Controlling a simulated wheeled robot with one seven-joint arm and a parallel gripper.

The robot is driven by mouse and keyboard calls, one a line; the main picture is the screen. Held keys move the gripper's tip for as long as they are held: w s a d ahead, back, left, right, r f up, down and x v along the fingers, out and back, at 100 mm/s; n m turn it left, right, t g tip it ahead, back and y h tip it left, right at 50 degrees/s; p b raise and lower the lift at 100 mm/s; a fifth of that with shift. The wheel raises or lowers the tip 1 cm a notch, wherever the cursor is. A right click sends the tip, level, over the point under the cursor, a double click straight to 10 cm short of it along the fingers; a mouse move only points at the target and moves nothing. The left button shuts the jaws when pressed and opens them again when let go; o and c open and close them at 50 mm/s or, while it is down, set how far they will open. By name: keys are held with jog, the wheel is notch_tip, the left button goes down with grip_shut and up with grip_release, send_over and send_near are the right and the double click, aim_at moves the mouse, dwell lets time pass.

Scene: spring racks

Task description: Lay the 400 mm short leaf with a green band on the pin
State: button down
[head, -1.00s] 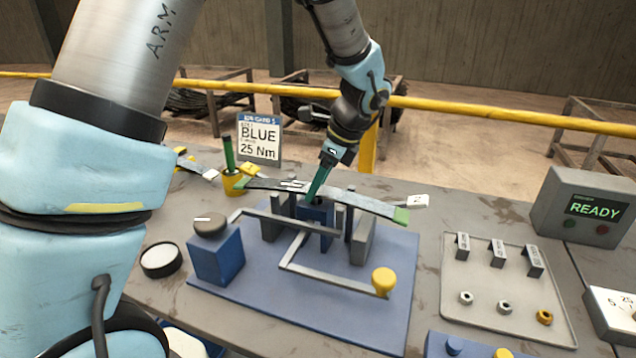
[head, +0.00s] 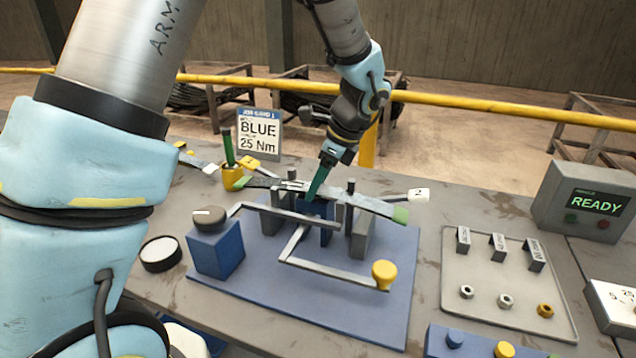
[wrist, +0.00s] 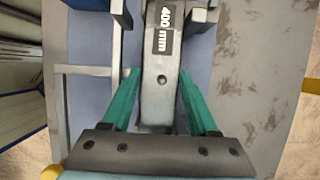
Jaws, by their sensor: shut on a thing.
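The short leaf (head: 372,204) is a grey, slightly bowed strip with green end bands, lying across the uprights of the blue-based fixture in the head view. In the wrist view the leaf (wrist: 160,100) shows a "400 mm" label and a small dark round spot at its middle line. My gripper (head: 312,196) points down at the leaf's middle; its teal fingers are shut on the leaf, one on each side, in the wrist view (wrist: 158,80). The pin cannot be made out clearly, and whether the leaf rests on it cannot be told.
A yellow-knobbed crank (head: 383,274) and blue dial block (head: 215,248) stand on the fixture's base plate (head: 340,310). A yellow cup (head: 233,180) and "BLUE 25 Nm" card (head: 259,135) stand behind left. A tray (head: 478,296) holds clips and nuts at right, near the READY box (head: 585,200).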

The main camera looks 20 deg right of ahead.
grip_release()
dwell(0.3)
notch_tip(320, 180, up, 7)
jog(key=p, duration=0.6)
dwell(0.5)
dwell(0.5)
jog(key=a+n, duration=0.2)
jog(key=a, duration=0.1)
jog(key=w+a+n+g, duration=0.1)
jog(key=a+n, duration=0.1)
jog(key=a, duration=0.1)
jog(key=w+a+n+b, duration=0.1)
jog(key=a+n, duration=0.1)
jog(key=a, duration=0.1)
jog(key=shift+a+f+g+h, duration=0.2)
jog(key=shift+f+g+h, duration=0.1)
jog(key=shift+f+h, duration=0.1)
jog(key=s+a+f+n+h+b, duration=0.1)
jog(key=s+a+n, duration=0.1)
jog(key=a+n, duration=0.7)
jog(key=s+a+f+n+h+b, duration=0.1)
jog(key=s+a+n+b, duration=0.1)
jog(key=a+n, duration=0.8)
jog(key=shift+s+a+f+n+h, duration=0.15)
jog(key=shift+s+a+n+h, duration=0.2)
jog(key=shift+s+a, duration=0.55)
